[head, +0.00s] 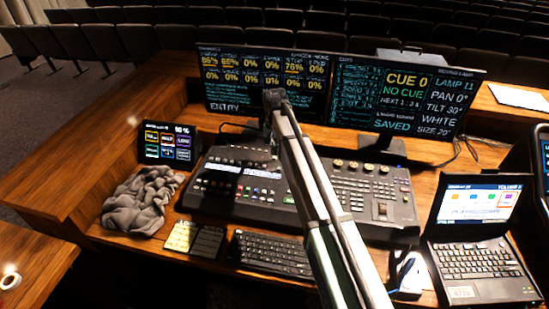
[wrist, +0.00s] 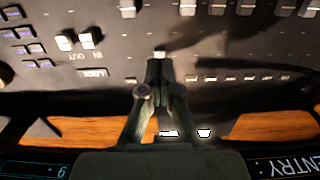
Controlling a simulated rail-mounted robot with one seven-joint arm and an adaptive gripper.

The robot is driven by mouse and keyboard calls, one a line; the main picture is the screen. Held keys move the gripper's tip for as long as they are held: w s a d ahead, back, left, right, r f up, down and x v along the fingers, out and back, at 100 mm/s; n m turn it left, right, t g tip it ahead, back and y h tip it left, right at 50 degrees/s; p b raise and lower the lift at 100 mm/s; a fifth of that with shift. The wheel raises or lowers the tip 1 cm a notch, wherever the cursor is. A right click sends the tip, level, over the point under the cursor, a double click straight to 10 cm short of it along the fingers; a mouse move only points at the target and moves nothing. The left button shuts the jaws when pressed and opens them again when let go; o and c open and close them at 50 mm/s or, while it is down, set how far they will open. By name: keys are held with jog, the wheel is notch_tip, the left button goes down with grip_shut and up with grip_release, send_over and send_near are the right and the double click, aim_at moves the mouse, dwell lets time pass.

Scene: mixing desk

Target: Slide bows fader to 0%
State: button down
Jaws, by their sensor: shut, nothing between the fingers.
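In the wrist view my gripper (wrist: 159,68) is shut, its fingertips low over the dark console. A light fader cap (wrist: 160,49) shows right at the fingertips; I cannot tell whether they touch. It stands out of line with the row of grey fader caps (wrist: 217,7) at the top edge, nearer the monitors. I cannot read a bows label on any fader. In the head view the mixing console (head: 205,204) lies mid-desk, and my arm hides part of it. My gripper is not clearly visible there.
Two white caps (wrist: 65,42) marked IN and OUT stand left of my gripper. Two monitors (head: 225,108) rise behind the console; the left one lists percentages. A small tablet (head: 168,143), grey cloth (head: 142,202), keyboard (head: 270,252) and laptop (head: 478,262) surround the console.

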aim_at(271, 170)
jog(key=shift+f, duration=0.2)
jog(key=shift+f, duration=0.3)
jog(key=shift+f+b, duration=0.3)
jog(key=shift+f, duration=0.3)
dwell(0.9)
jog(key=shift+s, duration=0.15)
jog(key=shift+s+a, duration=0.15)
jog(key=shift+s, duration=1.1)
jog(key=shift+s+a, duration=0.15)
jog(key=shift+s, duration=0.85)
jog(key=shift+s+f, duration=0.1)
jog(key=shift+s, duration=0.4)
dwell(1.0)
jog(key=shift+p, duration=0.3)
